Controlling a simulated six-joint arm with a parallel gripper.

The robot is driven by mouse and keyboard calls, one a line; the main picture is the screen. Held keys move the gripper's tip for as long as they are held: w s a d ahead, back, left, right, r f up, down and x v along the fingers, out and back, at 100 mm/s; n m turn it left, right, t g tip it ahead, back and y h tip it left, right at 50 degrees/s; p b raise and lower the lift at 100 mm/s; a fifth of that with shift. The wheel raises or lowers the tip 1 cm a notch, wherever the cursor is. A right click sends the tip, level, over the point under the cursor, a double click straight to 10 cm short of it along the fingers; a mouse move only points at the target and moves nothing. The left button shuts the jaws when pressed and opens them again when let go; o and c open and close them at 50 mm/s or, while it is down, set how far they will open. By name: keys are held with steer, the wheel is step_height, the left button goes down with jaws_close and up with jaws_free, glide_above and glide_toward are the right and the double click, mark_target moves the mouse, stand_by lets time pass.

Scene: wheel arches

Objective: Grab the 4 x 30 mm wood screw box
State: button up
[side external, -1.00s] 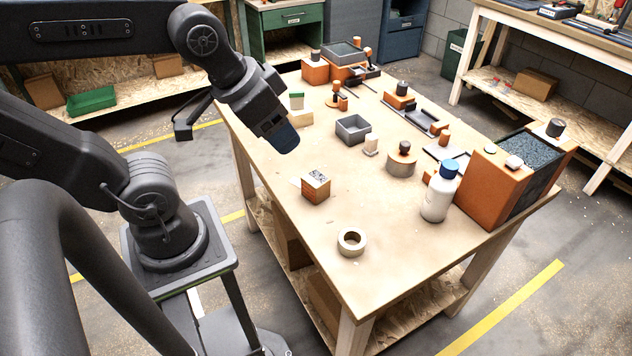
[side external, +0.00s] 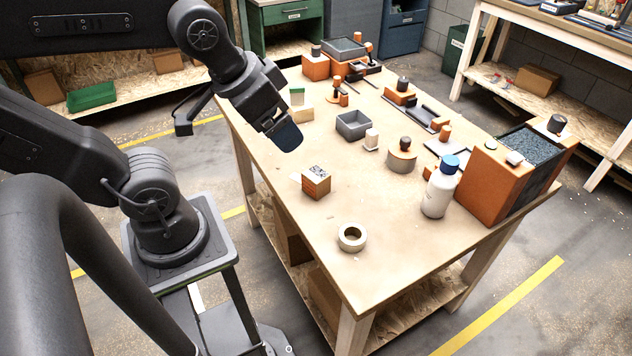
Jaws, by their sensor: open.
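A small orange-brown box (side external: 316,183) with a printed label on top sits on the near left part of the workbench. A second small box (side external: 302,114), pale with a green and white part (side external: 297,96) at it, stands farther back, close behind my gripper in the picture. The print is too small to read, so I cannot tell which is the 4 x 30 mm wood screw box. My gripper (side external: 290,139) is open and above the bench, up and to the left of the orange-brown box, apart from it. Its fingers show only as a dark blue-black shape.
A tape roll (side external: 352,238) lies near the front edge. A grey tray (side external: 353,125), a round wooden piece (side external: 402,159) and a white bottle with blue cap (side external: 440,187) stand to the right. A large orange bin (side external: 490,190) is at the right edge. The bench's near left is mostly clear.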

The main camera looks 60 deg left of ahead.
steer(key=w+a+f+m+g+y, duration=0.25)
steer(key=w+a+f+m, duration=0.2)
steer(key=w+m, duration=0.3)
steer(key=m+g+y, duration=0.2)
steer(key=m+g, duration=0.2)
steer(key=m, duration=0.4)
glide_toward(317, 174)
steer(key=x, duration=1.2)
steer(key=shift+a+f, duration=0.1)
steer(key=shift+f, duration=0.2)
steer(key=shift+c, duration=0.4)
steer(key=c, duration=1)
steer(key=shift+r, duration=0.1)
